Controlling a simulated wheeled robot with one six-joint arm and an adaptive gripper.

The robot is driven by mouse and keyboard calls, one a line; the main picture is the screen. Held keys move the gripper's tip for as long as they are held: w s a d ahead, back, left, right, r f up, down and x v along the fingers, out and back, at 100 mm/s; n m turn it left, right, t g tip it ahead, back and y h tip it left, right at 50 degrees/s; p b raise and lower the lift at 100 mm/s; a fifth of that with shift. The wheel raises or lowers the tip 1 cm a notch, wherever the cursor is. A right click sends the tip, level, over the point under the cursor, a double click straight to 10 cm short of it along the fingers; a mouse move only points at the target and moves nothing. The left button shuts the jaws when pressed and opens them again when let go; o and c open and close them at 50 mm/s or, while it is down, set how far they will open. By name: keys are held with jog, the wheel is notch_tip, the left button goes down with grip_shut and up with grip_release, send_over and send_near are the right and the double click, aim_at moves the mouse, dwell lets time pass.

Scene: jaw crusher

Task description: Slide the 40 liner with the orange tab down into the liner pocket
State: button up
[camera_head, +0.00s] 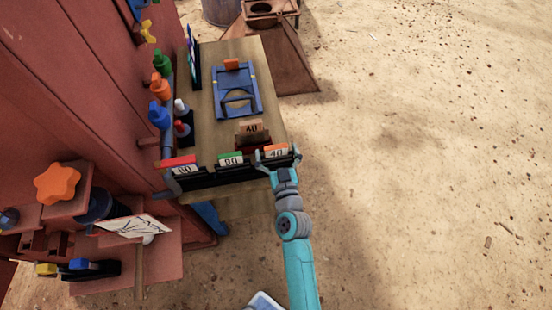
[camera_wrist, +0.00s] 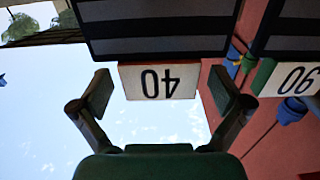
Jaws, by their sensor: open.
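The 40 liner with the orange tab (camera_head: 275,149) stands at the right end of a dark rack at the near edge of the wooden table. Its white 40 label (camera_wrist: 157,82) shows upside down in the wrist view. My gripper (camera_head: 278,158) is open, with one finger on each side of the label; in the wrist view the fingers (camera_wrist: 162,93) show gaps to it. A brown block marked 40 (camera_head: 252,129) stands just behind the rack. I cannot tell for sure whether it is the liner pocket.
A green-tabbed liner (camera_head: 230,158) and a red-tabbed liner (camera_head: 180,164) stand left in the rack. A blue frame (camera_head: 238,103) with an orange piece lies farther back on the table (camera_head: 215,135). Coloured knobs (camera_head: 160,88) line the red machine wall at left. Open sand lies right.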

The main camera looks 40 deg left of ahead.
jog(key=shift+w+a, duration=0.1)
jog(key=shift+a, duration=0.05)
jog(key=c, duration=1.8)
jog(key=shift+r, duration=0.15)
jog(key=shift+c, duration=0.4)
jog(key=shift+r, duration=0.2)
